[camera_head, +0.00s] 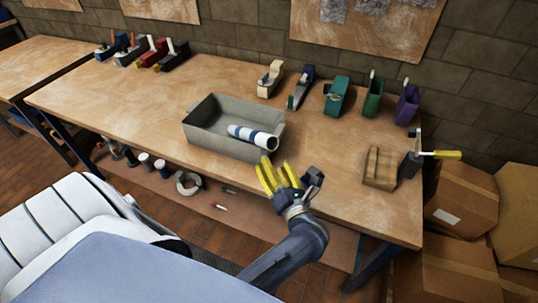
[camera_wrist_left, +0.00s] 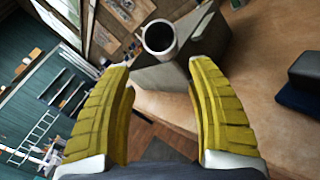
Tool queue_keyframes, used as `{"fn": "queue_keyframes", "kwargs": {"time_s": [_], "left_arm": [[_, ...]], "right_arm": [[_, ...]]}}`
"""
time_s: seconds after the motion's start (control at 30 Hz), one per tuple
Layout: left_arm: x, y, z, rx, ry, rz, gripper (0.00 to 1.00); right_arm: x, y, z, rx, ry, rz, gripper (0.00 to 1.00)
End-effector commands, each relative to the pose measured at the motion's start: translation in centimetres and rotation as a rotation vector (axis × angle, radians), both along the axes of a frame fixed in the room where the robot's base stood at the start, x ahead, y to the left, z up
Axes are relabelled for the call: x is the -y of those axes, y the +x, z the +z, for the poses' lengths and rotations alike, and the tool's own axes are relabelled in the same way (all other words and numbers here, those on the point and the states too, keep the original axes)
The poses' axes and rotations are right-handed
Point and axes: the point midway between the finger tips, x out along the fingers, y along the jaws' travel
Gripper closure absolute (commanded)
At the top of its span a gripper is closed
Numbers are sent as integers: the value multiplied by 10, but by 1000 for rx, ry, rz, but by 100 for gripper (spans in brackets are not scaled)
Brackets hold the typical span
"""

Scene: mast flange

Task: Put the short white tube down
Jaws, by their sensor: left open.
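The short white tube (camera_head: 246,133) has blue bands and lies in the grey bin (camera_head: 208,139), its right end at the bin's front right corner. I cannot tell whether that end rests on the rim. In the left wrist view the tube's open, dark end (camera_wrist_left: 159,37) faces me above the bin wall (camera_wrist_left: 176,74). My left gripper (camera_head: 277,164) has yellow fingers and is open, just in front of the bin's right corner. In the left wrist view the gripper (camera_wrist_left: 158,72) has nothing between its fingers, and the tube end is beyond the fingertips. My right gripper is not in view.
Several tape dispensers, such as a teal one (camera_head: 337,96), stand along the table's back. A cardboard piece (camera_head: 381,167) and a yellow-handled tool (camera_head: 440,154) are at the right.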

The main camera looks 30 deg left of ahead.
Motion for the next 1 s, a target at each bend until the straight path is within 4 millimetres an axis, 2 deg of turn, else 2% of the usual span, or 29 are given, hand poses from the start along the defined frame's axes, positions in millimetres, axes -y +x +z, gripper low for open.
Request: {"fn": "queue_keyframes", "kwargs": {"time_s": [0.1,0.33,0.87,1.0], "left_arm": [[14,-10,-1,0,-2,0,43],[28,-20,-1,2,-1,0,43],[31,-22,-1,2,1,0,43],[30,-22,6,2,41,-10,43]], "right_arm": [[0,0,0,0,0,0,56],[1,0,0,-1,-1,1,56],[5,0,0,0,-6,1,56],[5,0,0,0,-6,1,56]]}}
